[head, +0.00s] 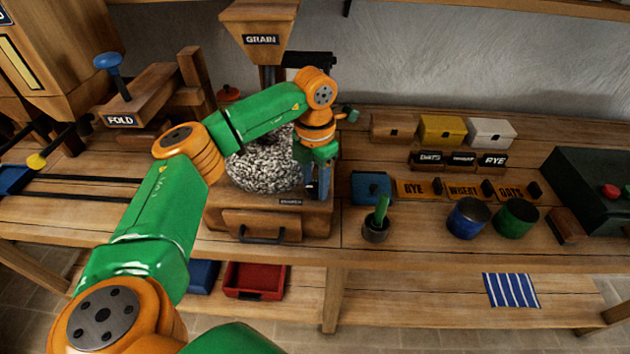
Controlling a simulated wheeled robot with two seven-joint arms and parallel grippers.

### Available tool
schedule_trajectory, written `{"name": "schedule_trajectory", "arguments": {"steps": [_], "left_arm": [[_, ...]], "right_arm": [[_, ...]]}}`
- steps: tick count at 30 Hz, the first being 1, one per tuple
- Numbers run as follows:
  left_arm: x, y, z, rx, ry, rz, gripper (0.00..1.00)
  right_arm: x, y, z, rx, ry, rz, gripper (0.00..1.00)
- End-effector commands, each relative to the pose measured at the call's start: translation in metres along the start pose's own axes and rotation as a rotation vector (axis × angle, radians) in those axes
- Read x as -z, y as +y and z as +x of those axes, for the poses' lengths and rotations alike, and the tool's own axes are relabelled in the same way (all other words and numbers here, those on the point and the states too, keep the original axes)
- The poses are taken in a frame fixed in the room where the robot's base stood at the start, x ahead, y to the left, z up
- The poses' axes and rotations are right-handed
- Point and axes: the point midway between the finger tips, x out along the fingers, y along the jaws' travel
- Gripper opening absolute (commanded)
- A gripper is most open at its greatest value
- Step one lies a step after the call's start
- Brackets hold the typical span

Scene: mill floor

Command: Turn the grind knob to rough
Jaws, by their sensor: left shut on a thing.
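The grain mill has a wooden hopper marked GRAIN (260,40), a speckled stone body (258,165) and a wooden base with a drawer (262,226). My left arm reaches across the front of the mill. My left gripper (318,188) points down at the right side of the stone body, just above the base. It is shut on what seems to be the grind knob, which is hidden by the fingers. The knob's setting and its marks cannot be read. My right gripper is not in view.
Right of the mill stand a small blue box (371,187), a pot with a green handle (376,230), a blue cup (467,218) and a green cup (516,218). Small lidded boxes (441,130) stand behind. A FOLD device (140,95) is at left. The front bench edge is clear.

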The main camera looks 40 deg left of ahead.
Motion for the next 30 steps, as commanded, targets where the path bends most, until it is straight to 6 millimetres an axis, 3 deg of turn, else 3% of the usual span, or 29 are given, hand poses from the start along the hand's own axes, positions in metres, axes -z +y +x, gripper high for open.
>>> {"name": "schedule_trajectory", "arguments": {"steps": [5,6,9,19,27,30], "left_arm": [[0.001,0.0,0.001,0.001,0.005,0.0,0.0],[0.001,0.0,0.001,0.0,0.005,0.0,0.47],[0.001,0.0,0.001,0.0,0.004,0.0,0.74],[0.0,0.0,-0.003,-0.001,0.001,0.0,0.74],[-0.001,0.0,-0.057,0.0,-0.001,0.001,0.74],[0.0,0.0,-0.067,0.0,0.001,0.0,0.74]], "right_arm": [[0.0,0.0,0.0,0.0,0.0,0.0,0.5],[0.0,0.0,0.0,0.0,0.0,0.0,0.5],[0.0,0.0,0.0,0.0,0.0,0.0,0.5],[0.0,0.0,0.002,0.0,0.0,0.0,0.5],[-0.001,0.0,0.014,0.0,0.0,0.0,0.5],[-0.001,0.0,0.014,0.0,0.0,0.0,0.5]]}}
